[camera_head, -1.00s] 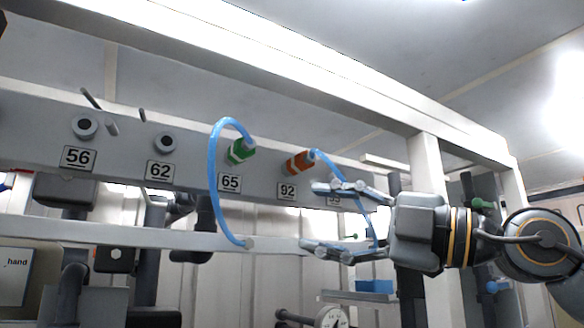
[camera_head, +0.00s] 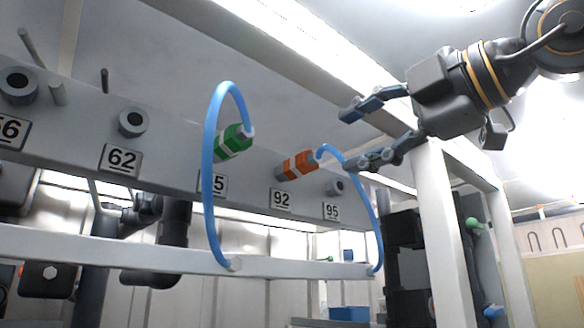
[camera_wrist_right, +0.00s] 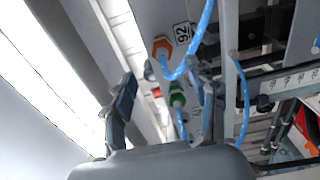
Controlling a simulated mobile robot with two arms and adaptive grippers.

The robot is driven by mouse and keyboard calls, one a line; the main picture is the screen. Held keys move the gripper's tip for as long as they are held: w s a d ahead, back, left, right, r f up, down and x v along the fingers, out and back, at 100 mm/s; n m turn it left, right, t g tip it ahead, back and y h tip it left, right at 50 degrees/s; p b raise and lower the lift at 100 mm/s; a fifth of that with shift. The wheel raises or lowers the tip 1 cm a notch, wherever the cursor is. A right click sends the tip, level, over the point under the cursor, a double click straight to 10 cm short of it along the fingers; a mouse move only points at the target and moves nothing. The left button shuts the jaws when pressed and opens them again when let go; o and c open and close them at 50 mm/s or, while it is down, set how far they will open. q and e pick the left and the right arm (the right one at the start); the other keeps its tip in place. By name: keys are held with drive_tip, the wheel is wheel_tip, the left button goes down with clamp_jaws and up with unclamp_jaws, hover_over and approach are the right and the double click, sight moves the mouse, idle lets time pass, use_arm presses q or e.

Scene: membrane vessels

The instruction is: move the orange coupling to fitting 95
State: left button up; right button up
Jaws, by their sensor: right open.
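In the right wrist view the orange coupling (camera_wrist_right: 162,47) shows beyond the open fingers (camera_wrist_right: 168,92). My left gripper is not in view.
A green coupling (camera_head: 233,142) with its own blue hose (camera_head: 209,175) sits to the left. Bare fittings stand above label 62 (camera_head: 132,122) and at the far left. A white post (camera_head: 440,230) and overhead beam stand close to my right arm.

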sight(318, 157)
drive_tip(key=p+x, duration=0.2)
drive_tip(key=x, duration=0.4)
drive_tip(key=shift+p, duration=0.3)
drive_tip(key=x, duration=0.3)
drive_tip(key=shift+s+f, duration=0.1)
drive_tip(key=shift+f, duration=0.1)
drive_tip(key=shift+x, duration=0.8)
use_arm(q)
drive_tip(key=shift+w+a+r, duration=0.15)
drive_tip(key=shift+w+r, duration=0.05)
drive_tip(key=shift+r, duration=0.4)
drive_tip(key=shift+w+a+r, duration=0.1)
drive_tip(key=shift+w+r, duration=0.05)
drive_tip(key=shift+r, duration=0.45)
use_arm(e)
drive_tip(key=shift+s+d, duration=0.1)
drive_tip(key=shift+d, duration=0.05)
use_arm(q)
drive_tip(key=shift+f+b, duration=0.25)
drive_tip(key=shift+b, duration=0.05)
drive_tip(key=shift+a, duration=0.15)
